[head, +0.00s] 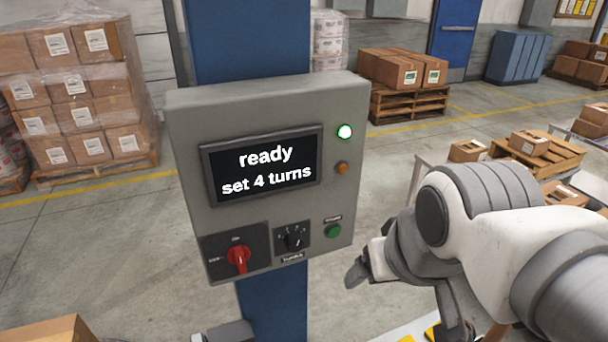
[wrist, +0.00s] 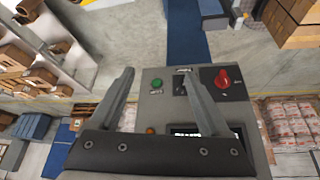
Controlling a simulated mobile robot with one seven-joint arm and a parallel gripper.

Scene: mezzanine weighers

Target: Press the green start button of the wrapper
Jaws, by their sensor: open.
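The wrapper's grey control box (head: 185,140) is fixed to a blue column. Its green start button (head: 334,231) sits at the lower right of the panel, and it also shows in the wrist view (wrist: 156,84), between my fingers. The screen (head: 264,165) reads "ready" and "set 4 turns". My gripper (head: 360,272) is to the right of the box and low, apart from the button. In the wrist view my gripper (wrist: 158,75) is open and empty, its two fingers spread towards the upside-down panel.
A red rotary switch (head: 238,258) and a black turns knob (head: 293,237) sit left of the button. Wrapped carton stacks (head: 80,95) stand behind left; a carton pallet (head: 405,104) stands behind right.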

